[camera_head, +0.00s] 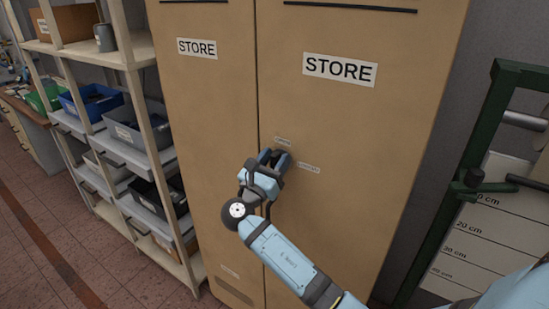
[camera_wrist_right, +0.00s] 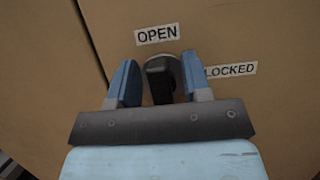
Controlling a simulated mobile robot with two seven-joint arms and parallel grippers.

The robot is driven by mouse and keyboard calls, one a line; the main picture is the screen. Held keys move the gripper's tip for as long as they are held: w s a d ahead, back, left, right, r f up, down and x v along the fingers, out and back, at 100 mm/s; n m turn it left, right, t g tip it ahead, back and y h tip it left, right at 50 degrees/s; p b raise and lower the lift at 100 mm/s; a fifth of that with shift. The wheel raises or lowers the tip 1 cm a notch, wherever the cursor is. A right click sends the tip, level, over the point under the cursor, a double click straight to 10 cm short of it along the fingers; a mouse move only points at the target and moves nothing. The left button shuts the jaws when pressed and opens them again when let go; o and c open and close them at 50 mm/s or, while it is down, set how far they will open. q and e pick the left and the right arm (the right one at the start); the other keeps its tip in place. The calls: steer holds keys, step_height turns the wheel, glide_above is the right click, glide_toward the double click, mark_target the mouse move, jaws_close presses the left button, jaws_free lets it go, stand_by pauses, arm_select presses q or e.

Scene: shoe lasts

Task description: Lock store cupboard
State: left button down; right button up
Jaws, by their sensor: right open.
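The tan store cupboard (camera_head: 360,140) has two doors, each with a STORE label, and both are shut. In the right wrist view a dark lock handle (camera_wrist_right: 159,78) on a round grey base sits on the right door (camera_wrist_right: 250,120). It stands roughly upright below the OPEN label (camera_wrist_right: 157,34); the LOCKED label (camera_wrist_right: 231,70) is to its right. My right gripper (camera_head: 273,158) is at the lock, and in the wrist view its open blue fingers (camera_wrist_right: 161,85) are on either side of the handle with gaps. In the head view the gripper hides the handle. My left gripper is not in view.
A shelf rack (camera_head: 130,60) with bins, including a blue bin (camera_head: 92,102), stands left of the cupboard. A dark green frame (camera_head: 470,150) with a white height scale (camera_head: 490,225) stands to the right. Tiled floor (camera_head: 60,250) is clear at lower left.

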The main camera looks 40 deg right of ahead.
jaws_close()
